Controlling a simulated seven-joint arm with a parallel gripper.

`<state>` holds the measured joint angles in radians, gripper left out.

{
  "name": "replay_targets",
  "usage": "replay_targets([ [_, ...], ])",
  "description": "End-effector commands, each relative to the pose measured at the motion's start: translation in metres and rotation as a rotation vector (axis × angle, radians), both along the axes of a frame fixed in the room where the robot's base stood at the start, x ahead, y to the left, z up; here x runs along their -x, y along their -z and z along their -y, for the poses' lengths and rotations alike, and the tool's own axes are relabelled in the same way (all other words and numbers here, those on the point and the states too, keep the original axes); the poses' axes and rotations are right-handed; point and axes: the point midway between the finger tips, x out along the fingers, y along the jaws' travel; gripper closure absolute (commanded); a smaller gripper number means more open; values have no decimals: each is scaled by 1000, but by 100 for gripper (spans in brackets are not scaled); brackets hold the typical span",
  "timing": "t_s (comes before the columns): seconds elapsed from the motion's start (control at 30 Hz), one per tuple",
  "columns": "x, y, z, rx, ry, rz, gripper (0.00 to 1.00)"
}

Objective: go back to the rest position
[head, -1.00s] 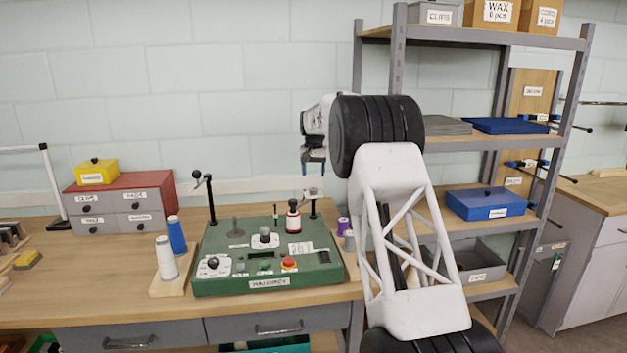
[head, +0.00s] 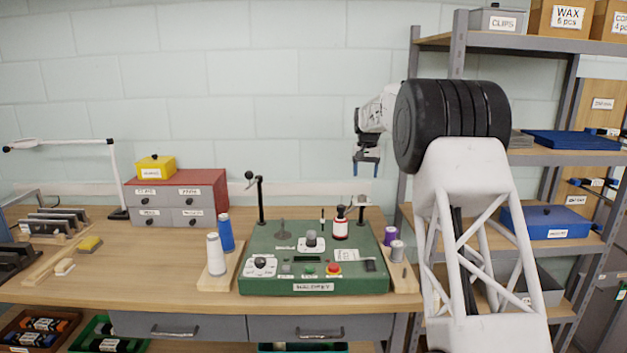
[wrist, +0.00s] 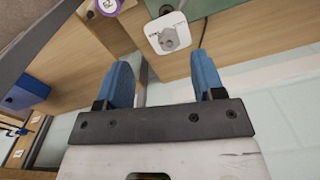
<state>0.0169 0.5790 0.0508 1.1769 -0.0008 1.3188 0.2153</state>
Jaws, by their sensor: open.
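My gripper (head: 367,163) hangs in the air near the wall in the head view, fingers pointing down, above the right end of the green console (head: 300,257). Its jaws are apart with nothing between them. In the wrist view the two blue fingers (wrist: 163,72) are spread and empty. Beyond them is a white square plate with a grey knob (wrist: 170,38). A purple spool (wrist: 105,6) shows at the top edge.
The grey shelf rack (head: 458,60) stands to the right, close to my arm. Spools stand on wooden strips at both sides of the console. A red drawer cabinet (head: 176,198) and a lamp (head: 113,165) are further left. The air left of my gripper is clear.

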Motion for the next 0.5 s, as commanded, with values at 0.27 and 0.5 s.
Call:
replay_targets([
  [0.27,60,-36,-2,2,-18,21,38],
  [0.5,114,-60,-3,3,-35,37,38],
])
